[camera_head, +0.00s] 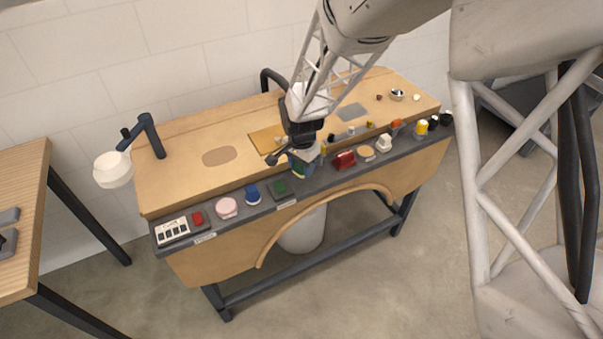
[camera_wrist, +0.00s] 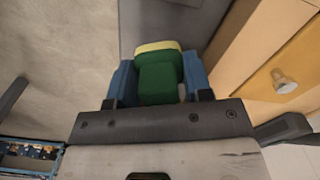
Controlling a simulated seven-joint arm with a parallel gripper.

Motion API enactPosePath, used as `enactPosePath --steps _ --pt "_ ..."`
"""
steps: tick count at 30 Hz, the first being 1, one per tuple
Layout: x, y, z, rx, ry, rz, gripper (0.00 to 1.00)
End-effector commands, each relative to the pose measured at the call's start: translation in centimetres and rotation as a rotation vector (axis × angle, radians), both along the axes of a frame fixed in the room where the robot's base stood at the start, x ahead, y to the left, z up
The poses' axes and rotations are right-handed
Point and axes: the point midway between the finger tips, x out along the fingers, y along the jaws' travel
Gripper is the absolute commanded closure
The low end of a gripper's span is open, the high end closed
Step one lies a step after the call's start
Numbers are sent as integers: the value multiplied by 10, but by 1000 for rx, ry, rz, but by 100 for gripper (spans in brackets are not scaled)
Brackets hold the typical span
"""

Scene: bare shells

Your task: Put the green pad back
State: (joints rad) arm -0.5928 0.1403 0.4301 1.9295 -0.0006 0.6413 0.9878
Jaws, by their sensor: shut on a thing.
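The green pad (camera_wrist: 160,78) is a green block with a pale yellow layer along its far end. It sits between the blue fingers of my gripper (camera_wrist: 159,82), which are shut on it. In the head view my gripper (camera_head: 303,168) is over the grey front ledge, near its middle, and a bit of the green pad (camera_head: 297,175) shows at its left side. I cannot tell whether the pad touches the ledge. A dark square tile with a green face (camera_head: 280,188) lies on the ledge just left of my gripper.
The grey ledge (camera_head: 330,180) runs along the wooden bench. Left of my gripper are a blue item (camera_head: 252,194), a pink round item (camera_head: 226,207) and a switch panel (camera_head: 172,230). Right are a red box (camera_head: 344,159) and a white item (camera_head: 383,143). A lamp (camera_head: 145,130) stands at the left.

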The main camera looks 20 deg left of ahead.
Motion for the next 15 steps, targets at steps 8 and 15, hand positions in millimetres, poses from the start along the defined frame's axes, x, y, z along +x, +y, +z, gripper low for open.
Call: enactPosePath --steps 8,15 --pt "0 0 -1 0 0 0 80" --pt "-1 0 -20 -1 2 0 80"
